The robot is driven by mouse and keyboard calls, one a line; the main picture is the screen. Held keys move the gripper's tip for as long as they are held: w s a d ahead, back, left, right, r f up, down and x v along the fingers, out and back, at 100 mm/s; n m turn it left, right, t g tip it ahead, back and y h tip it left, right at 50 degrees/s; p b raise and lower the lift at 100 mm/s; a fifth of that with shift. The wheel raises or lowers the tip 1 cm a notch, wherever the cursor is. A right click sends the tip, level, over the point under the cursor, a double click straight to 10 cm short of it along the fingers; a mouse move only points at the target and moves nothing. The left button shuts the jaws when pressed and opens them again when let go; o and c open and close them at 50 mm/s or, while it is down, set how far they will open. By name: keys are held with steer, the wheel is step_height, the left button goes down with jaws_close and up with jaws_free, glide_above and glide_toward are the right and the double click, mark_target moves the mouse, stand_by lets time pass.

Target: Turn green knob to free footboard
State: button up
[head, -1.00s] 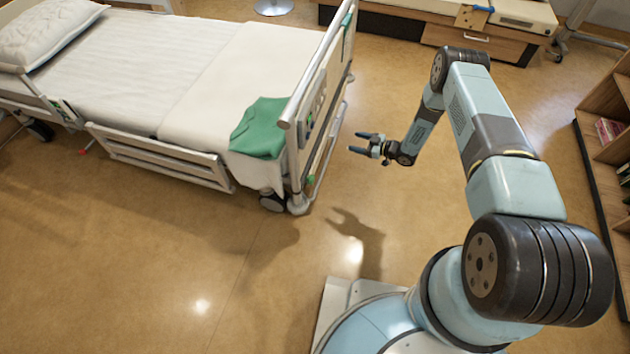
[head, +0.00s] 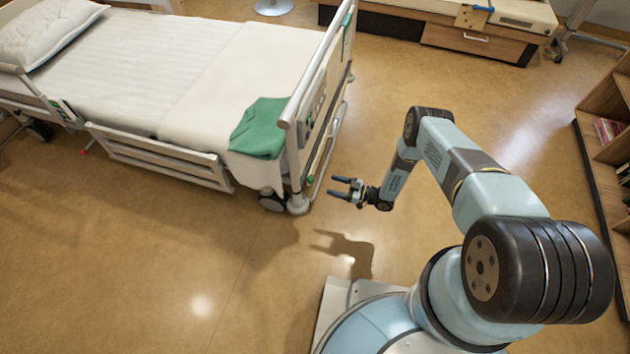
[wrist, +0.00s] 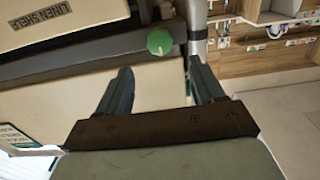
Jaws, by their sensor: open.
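The green knob (wrist: 160,41) shows as a round disc in the wrist view, just above and between the fingertips in the picture. In the head view it is a small green spot (head: 311,179) low on the near end of the footboard (head: 322,90). The footboard stands upright at the bed's right end. My gripper (head: 332,187) is open and empty, low beside the footboard's near corner, its fingers pointing left toward the knob. In the wrist view the gripper (wrist: 160,68) frames the space below the knob; a gap to the knob seems to remain.
A grey post (wrist: 198,35) stands right of the knob, close to the right finger. A panel labelled "LINEN SHELF" (wrist: 55,17) and a dark bar (wrist: 90,55) lie left of it. A green cloth (head: 262,128) lies on the bed. Floor around my arm is clear.

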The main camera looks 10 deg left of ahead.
mark_target(310, 180)
steer(key=a, duration=0.9)
steer(key=shift+w, duration=0.4)
steer(key=shift+a, duration=0.1)
steer(key=shift+c, duration=0.2)
steer(key=c, duration=1)
steer(key=shift+n, duration=0.4)
steer(key=n, duration=1.7)
steer(key=shift+s+f, duration=0.35)
